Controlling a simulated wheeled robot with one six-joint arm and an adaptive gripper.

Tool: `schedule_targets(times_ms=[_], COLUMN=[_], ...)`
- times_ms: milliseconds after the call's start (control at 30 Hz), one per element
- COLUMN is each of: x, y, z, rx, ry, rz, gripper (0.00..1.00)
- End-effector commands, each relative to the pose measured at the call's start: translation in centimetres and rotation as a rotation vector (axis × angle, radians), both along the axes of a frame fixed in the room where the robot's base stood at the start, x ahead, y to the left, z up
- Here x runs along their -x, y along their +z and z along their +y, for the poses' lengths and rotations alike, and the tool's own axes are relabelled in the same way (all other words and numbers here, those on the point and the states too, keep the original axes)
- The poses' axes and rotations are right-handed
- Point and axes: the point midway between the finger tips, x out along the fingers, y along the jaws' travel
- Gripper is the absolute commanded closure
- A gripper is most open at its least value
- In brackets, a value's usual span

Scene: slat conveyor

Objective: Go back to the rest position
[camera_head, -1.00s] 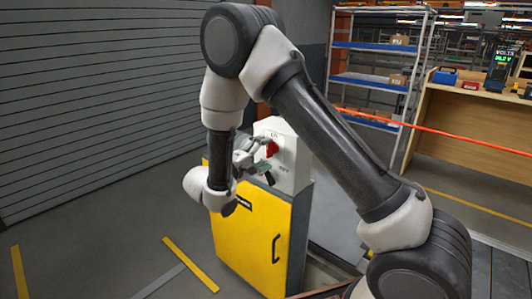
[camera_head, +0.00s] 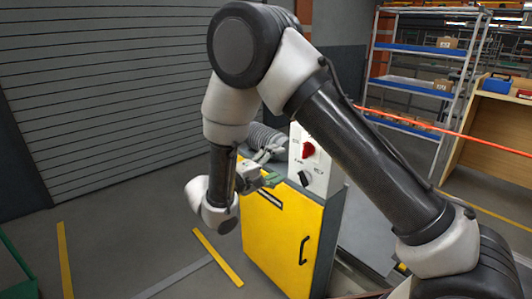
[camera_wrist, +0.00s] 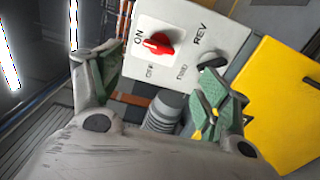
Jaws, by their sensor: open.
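My gripper (camera_head: 268,168) is open and empty, in the air in front of the control box on the yellow cabinet. It also shows in the wrist view (camera_wrist: 155,85), with its two green-padded fingers spread apart. The white control box (camera_head: 318,178) carries a red rotary switch (camera_head: 308,149) and a black knob (camera_head: 304,179). In the wrist view the red switch (camera_wrist: 157,43) sits near the ON label, and the black knob (camera_wrist: 210,60) sits between other labels. In the wrist view the fingers appear apart from the panel.
The yellow cabinet (camera_head: 272,243) stands on the floor below the box. A grey ribbed hose (camera_head: 262,138) is behind my gripper. A shelving rack (camera_head: 415,85) and a wooden bench (camera_head: 497,139) stand at the right. A slatted shutter (camera_head: 100,90) fills the left. The floor at the left is mostly open.

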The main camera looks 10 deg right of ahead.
Motion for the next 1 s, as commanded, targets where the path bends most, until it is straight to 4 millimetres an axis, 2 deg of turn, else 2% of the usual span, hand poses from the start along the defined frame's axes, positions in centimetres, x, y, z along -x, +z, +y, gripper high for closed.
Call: schedule_targets(times_ms=[67,167,233,333,500,700,867,1000], x=[0.0,1.3,3.1,6.1,10.2,14.9,18.2,20.4], y=[-0.5,-2.3,-4.0,-4.3,-2.7,0.2,2.8,5.2], z=[-0.1,-1.5,-3.2,-5.6,-9.6,-13.4,-15.6,-17.0], rx=[0.024,0.055,0.067,0.014,-0.190,-0.541,-0.857,-1.106], ry=[-0.002,-0.054,-0.111,-0.190,-0.289,-0.329,-0.304,-0.260], rz=[0.075,0.255,0.414,0.621,0.847,0.982,0.970,0.874], gripper=[0.23,0.23,0.23,0.23,0.23,0.23,0.23,0.23])
